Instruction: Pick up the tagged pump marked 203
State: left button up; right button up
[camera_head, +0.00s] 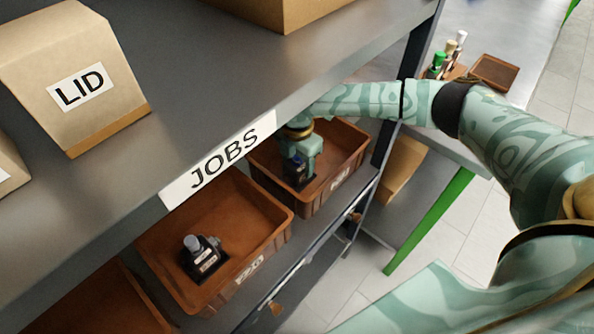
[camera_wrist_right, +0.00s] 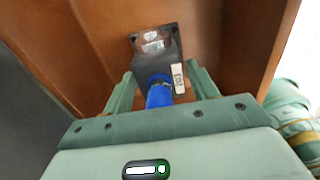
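The tagged pump (camera_wrist_right: 158,70) has a dark square base, a blue top and a white tag reading 203. It stands in the far brown bin (camera_head: 340,185) on the shelf under the JOBS label. In the head view the pump (camera_head: 298,180) is partly hidden by my gripper. My right gripper (camera_head: 304,150) reaches down into this bin. In the right wrist view its two fingers (camera_wrist_right: 160,84) are apart, one on each side of the blue top, with a visible gap on both sides. My left gripper is not in view.
Another dark pump with a grey top (camera_head: 203,256) stands in the middle bin (camera_head: 165,240). The shelf edge with the JOBS label (camera_head: 225,158) overhangs the bins, close to my right forearm. A LID box (camera_head: 75,75) stands on the upper shelf. A grey bench with bottles (camera_head: 448,58) is at right.

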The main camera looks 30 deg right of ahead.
jog(key=c, duration=1)
jog(key=shift+w, duration=0.1)
grip_shut()
jog(key=shift+r, duration=0.1)
